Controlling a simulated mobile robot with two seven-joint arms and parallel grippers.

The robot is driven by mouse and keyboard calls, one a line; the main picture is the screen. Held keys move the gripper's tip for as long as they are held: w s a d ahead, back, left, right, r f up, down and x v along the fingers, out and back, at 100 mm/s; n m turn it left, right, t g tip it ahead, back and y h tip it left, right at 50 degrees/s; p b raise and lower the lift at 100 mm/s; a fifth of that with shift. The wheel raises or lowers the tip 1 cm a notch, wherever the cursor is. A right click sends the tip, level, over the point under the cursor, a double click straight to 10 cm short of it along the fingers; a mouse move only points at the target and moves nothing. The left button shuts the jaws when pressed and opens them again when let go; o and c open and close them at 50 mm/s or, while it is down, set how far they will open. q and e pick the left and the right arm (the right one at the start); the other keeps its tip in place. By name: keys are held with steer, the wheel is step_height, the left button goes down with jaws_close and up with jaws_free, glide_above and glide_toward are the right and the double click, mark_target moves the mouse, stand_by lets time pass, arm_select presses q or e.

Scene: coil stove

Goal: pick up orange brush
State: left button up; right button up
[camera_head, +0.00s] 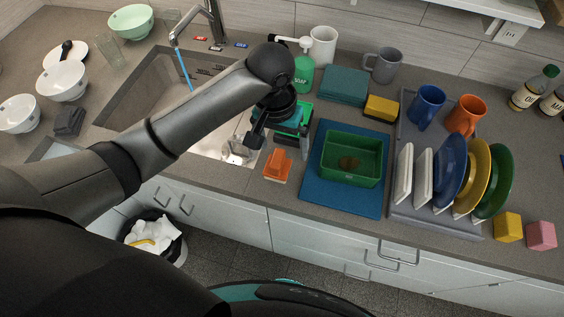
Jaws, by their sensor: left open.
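The orange brush (277,165) lies on the grey counter near its front edge, between the sink and the blue mat. Pale bristles show along its lower side. My left gripper (279,147) is above and just behind the brush, pointing down, with its fingers apart and nothing between them. I cannot tell whether a finger touches the brush. My right gripper is not in view.
A green tub (352,159) stands on the blue mat (331,202) right of the brush. A dish rack (408,207) with plates and mugs is further right. The sink (135,90) lies left, under my arm. A green soap bottle (303,75) stands behind the gripper.

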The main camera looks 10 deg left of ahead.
mark_target(277, 160)
arm_select(q)
steer(key=shift+n+y, duration=0.4)
steer(key=shift+y, duration=0.1)
steer(key=f, duration=0.2)
steer(key=w+a+f, duration=0.1)
steer(key=f, duration=0.2)
steer(key=f+b, duration=0.1)
steer(key=f, duration=0.2)
steer(key=shift+w+a, duration=0.25)
steer(key=shift+a, duration=0.1)
steer(key=shift+w+f, duration=0.15)
steer(key=shift+f, duration=1.15)
steer(key=shift+w+f, duration=0.1)
steer(key=shift+f, duration=1.2)
steer(key=c, duration=1.3)
steer(key=shift+o, duration=0.2)
steer(key=shift+r, duration=0.1)
step_height(277, 160, up, 20)
steer(key=p, duration=0.2)
